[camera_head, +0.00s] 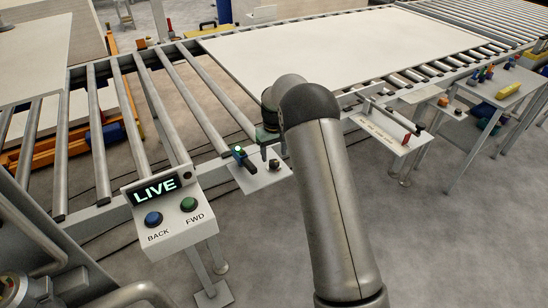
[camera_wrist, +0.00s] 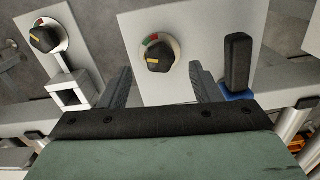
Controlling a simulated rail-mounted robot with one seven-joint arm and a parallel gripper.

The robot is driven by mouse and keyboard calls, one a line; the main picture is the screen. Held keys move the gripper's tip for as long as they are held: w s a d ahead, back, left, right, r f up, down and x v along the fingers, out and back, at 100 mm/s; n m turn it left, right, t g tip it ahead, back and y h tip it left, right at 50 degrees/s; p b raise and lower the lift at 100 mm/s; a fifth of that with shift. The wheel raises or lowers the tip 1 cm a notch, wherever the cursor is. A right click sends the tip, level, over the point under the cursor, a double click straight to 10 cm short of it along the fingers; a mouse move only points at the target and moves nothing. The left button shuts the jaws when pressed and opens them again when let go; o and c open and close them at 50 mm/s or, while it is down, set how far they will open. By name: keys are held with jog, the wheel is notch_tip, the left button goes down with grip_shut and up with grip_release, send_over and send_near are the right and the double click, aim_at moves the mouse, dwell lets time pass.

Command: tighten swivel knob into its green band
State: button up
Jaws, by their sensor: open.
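A black knob (camera_wrist: 157,57) with a yellow mark sits on a pale round dial on a light plate (camera_wrist: 185,22) in the wrist view. The dial edge shows a small red and green patch at its upper left. The yellow mark lies low on the knob's face, apart from the green patch. My gripper (camera_wrist: 160,72) is open, one finger on each side of the knob in the picture; contact cannot be told. In the head view a small dark knob (camera_head: 272,164) stands on a plate (camera_head: 258,180) beside my wrist; my fingers are mostly hidden there.
A black lever on a blue base (camera_wrist: 237,68) stands close to the right finger. A second knob (camera_wrist: 44,38) is at upper left. A control box (camera_head: 165,205) reading LIVE stands left of the arm. A roller conveyor with a white sheet (camera_head: 340,45) lies behind.

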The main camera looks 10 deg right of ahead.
aim_at(274, 162)
jog(key=shift+f, duration=1.75)
jog(key=c, duration=1)
jog(key=shift+f+m+b, duration=0.3)
jog(key=shift+m+b, duration=0.65)
jog(key=shift+m, duration=0.05)
jog(key=m, duration=0.1)
jog(key=m+b, duration=0.1)
jog(key=m, duration=0.1)
jog(key=shift+r, duration=0.3)
jog(key=o, duration=1)
jog(key=shift+r, duration=0.15)
